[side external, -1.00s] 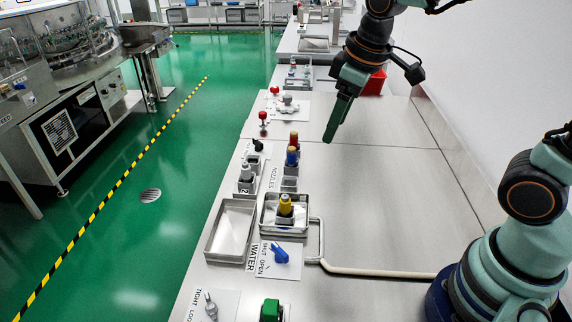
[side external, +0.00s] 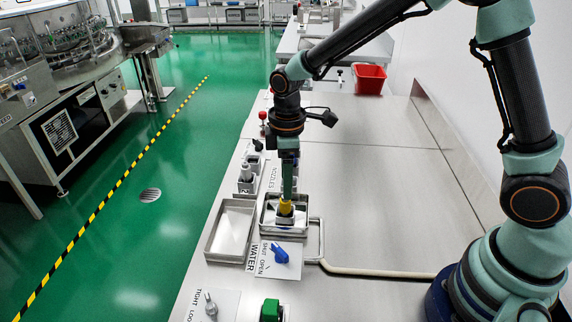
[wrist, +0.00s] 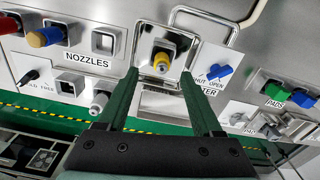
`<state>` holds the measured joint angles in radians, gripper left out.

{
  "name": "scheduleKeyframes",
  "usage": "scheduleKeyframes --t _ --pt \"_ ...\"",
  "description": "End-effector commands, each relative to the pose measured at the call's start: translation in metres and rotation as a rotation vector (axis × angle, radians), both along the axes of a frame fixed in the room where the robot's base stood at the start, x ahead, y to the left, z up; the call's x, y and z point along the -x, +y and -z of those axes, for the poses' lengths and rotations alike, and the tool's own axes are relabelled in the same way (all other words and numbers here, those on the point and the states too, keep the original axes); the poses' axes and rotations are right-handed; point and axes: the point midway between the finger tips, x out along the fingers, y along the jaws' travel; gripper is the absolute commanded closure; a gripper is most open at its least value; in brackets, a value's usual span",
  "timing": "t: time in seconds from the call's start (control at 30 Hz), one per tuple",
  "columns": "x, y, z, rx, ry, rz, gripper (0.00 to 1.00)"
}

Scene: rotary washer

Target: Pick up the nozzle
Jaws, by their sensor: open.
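A yellow nozzle (side external: 285,209) stands upright in a grey square holder inside a shallow metal tray (side external: 264,229). It also shows in the wrist view (wrist: 161,62), between and just beyond my fingertips. My gripper (side external: 287,196) points straight down over the yellow nozzle, with its fingertips at about the height of the nozzle's top; contact cannot be told. In the wrist view my gripper (wrist: 160,73) is open with nothing held. A red nozzle (wrist: 10,26) and a blue nozzle (wrist: 46,36) sit in the NOZZLES row, beside an empty square holder (wrist: 104,42). My arm hides that row in the side view.
A grey nozzle (side external: 246,172) stands in a holder to the left. An empty tray (side external: 212,240) lies left of the yellow nozzle's tray. A blue valve handle (side external: 280,254) and a bent pipe (side external: 322,240) are close by.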

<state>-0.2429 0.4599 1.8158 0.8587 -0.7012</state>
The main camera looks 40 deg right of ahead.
Motion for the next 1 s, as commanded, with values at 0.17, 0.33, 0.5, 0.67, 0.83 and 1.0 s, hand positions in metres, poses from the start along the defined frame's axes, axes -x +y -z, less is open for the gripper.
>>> scheduleKeyframes --t 0.17,0.33,0.5,0.67,0.83,1.0 --pt "0.0 0.0 0.015 0.0 0.0 0.001 0.33" --pt "0.001 0.003 0.031 0.0 0.003 0.001 0.33" --pt "0.001 0.005 0.056 0.0 0.003 0.002 0.33" --pt "0.0 0.005 0.066 0.0 0.0 0.002 0.33" --pt "0.0 0.005 0.067 0.0 -0.001 0.002 0.33" --pt "0.0 0.005 0.067 0.0 -0.001 0.002 0.79"
